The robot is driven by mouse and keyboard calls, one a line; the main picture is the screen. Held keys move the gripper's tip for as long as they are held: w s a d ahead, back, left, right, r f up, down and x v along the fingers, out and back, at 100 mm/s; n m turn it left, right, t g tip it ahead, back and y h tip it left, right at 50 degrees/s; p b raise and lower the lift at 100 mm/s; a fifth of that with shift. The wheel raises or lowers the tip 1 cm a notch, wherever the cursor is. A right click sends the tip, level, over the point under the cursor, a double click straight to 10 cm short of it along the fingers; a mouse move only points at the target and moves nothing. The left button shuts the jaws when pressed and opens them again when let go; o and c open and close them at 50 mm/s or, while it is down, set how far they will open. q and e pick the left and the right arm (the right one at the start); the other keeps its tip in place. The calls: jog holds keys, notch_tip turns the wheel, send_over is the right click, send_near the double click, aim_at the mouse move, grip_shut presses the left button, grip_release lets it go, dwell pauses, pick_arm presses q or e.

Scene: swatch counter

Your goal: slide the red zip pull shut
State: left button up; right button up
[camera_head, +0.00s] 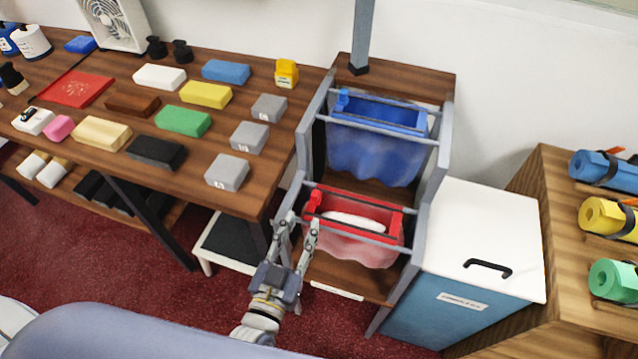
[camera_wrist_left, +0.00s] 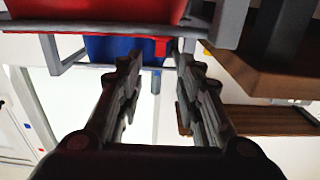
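The red bag (camera_head: 364,247) hangs in the lower front of a grey rack, its top open with a white object (camera_head: 352,220) inside. Its red zip pull (camera_head: 315,200) is at the left end of the opening. My left gripper (camera_head: 301,221) is open just in front of that left end, one finger on each side of a gap. In the left wrist view the red pull (camera_wrist_left: 161,47) shows as a small red tab roughly between my open fingertips (camera_wrist_left: 158,64). I cannot tell whether they touch it. My right gripper is not in view.
A blue bag (camera_head: 370,158) hangs behind in the same rack, with a blue pull at its left end. Grey rack bars (camera_head: 400,196) run close around the bags. A swatch table (camera_head: 270,180) with several blocks stands left; a white-lidded bin (camera_head: 490,235) stands right.

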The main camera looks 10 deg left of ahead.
aim_at(314, 198)
pick_arm(q)
jog(key=w, duration=0.3)
jog(key=shift+w+d+r, duration=0.15)
jog(key=shift+w+d, duration=0.1)
jog(key=shift+w, duration=0.1)
jog(key=w, duration=0.3)
jog(key=w+p, duration=0.1)
jog(key=w, duration=0.1)
jog(key=shift+d, duration=0.35)
jog(key=shift+w, duration=0.6)
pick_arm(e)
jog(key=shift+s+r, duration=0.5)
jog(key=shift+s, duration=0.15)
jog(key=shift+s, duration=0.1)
pick_arm(q)
jog(key=shift+c, duration=0.8)
jog(key=shift+d, duration=0.1)
grip_shut()
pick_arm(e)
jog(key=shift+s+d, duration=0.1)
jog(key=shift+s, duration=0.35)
